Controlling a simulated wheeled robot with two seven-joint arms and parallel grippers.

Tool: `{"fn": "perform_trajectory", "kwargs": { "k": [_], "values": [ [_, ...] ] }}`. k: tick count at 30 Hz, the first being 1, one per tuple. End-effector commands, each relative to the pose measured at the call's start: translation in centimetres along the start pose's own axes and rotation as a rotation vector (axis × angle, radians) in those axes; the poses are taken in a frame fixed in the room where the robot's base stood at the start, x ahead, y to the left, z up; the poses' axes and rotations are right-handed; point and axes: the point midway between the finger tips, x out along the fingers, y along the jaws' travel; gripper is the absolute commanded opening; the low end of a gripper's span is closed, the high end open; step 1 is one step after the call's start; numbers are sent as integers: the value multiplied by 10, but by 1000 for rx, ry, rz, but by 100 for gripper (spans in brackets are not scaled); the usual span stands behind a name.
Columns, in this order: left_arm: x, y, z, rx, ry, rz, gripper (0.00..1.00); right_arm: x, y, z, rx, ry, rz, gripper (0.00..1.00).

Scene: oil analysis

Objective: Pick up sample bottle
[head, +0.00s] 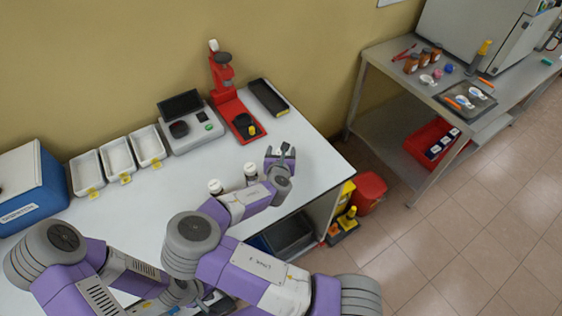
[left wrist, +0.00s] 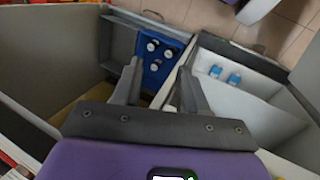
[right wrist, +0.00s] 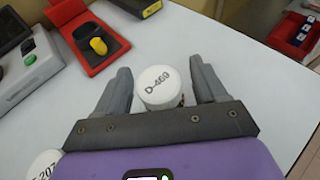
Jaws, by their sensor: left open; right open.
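A sample bottle with a round white cap marked D-469 (right wrist: 160,87) stands on the table between the open fingers of my right gripper (right wrist: 160,72) in the right wrist view. Gaps show beside the cap. A second white cap ending in 207 (right wrist: 44,164) is cut off at lower left. In the head view, my right gripper (head: 280,151) is low over the table's right end, near two white-capped bottles (head: 215,187) (head: 250,170). My left gripper (left wrist: 160,76) is open and empty in the left wrist view, above open containers, one holding white-capped bottles (left wrist: 153,46) in a blue rack.
A red stand (head: 226,90), grey instrument (head: 187,128), white trays (head: 118,157) and blue box (head: 35,185) line the back of the table (head: 300,150). A red bin (head: 369,192) stands on the floor past its right end. A second table (head: 385,70) is at upper right.

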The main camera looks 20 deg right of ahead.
Motion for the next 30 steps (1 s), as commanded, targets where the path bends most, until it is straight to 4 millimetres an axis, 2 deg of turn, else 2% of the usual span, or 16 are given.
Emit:
{"fn": "perform_trajectory", "kwargs": {
  "k": [3, 9, 11, 21, 27, 30],
  "values": [
    [0, 0, 0, 0, 0, 0, 43, 8, 0, 0, -1, 0, -1, 71],
    [0, 0, 0, 0, 0, 0, 43, 8, 0, 0, -1, 0, -1, 71],
    [0, 0, 0, 0, 0, 0, 43, 8, 0, 0, -1, 0, -1, 63],
    [0, 0, 0, 0, 0, 0, 43, 8, 0, -1, -1, 1, -1, 12],
    [0, 0, 0, 0, 0, 0, 43, 8, 0, -1, -2, 2, -1, 12],
    [-1, 0, 0, 0, 0, 0, 43, 5, 0, 6, 0, 0, -1, 12]
  ]
}}
